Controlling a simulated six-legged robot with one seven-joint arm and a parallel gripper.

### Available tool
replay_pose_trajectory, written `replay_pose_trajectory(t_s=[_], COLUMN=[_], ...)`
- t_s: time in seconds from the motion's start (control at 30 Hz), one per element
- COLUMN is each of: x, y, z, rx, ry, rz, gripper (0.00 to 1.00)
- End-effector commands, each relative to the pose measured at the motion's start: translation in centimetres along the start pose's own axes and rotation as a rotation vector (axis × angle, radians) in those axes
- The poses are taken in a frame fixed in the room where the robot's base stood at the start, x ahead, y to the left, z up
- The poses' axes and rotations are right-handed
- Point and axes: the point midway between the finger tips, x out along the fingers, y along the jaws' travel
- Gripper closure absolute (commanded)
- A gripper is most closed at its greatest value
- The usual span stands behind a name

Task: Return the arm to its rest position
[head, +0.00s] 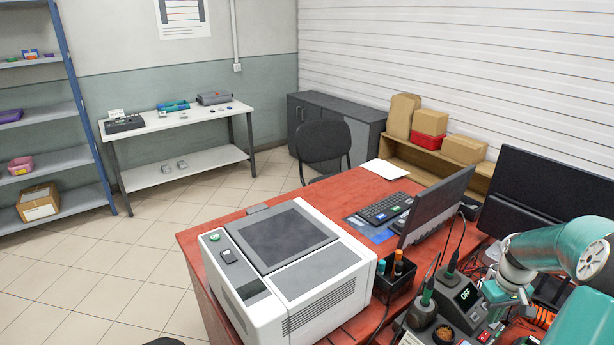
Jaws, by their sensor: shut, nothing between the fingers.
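My arm (550,247), teal and silver, is folded at the lower right of the head view, above the right end of the red desk (205,245). Its large round joint is nearest the right edge. My gripper (508,300) is at the end of the silver wrist, small and pointing down, shut and empty. It is close to the soldering station (462,300) in the picture. I cannot tell whether it touches anything. No coolant hoses can be made out.
A white machine (290,265) stands on the desk. A pen holder (396,280), monitors (437,205) and keyboard (385,208) crowd the desk. A chair (325,145) stands behind. Shelves (45,115) and a white bench (180,120) are further left. The tiled floor between is clear.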

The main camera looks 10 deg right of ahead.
Motion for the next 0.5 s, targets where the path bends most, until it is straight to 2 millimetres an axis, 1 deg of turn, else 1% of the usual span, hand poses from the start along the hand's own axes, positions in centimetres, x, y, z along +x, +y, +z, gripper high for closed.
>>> replay_pose_trajectory(t_s=[0.07,0.17,0.27,0.3,0.33,0.37,0.4,0.47,0.5], x=[-0.6,-2.3,-5.0,-6.2,-7.1,-7.9,-9.0,-10.6,-11.6], y=[-0.7,-2.8,-6.3,-8.0,-9.2,-10.5,-12.2,-14.6,-16.3], z=[-0.3,-1.1,-2.0,-2.3,-2.4,-2.5,-2.5,-2.4,-2.2], rx=[-0.006,-0.021,-0.039,-0.045,-0.049,-0.052,-0.058,-0.063,-0.066], ry=[0.001,0.005,0.015,0.023,0.031,0.038,0.049,0.07,0.086], rz=[0.008,0.035,0.075,0.092,0.104,0.116,0.13,0.148,0.159], gripper=[1.0,1.0,1.0,1.0,1.0,1.0,1.0,1.0,1.0])
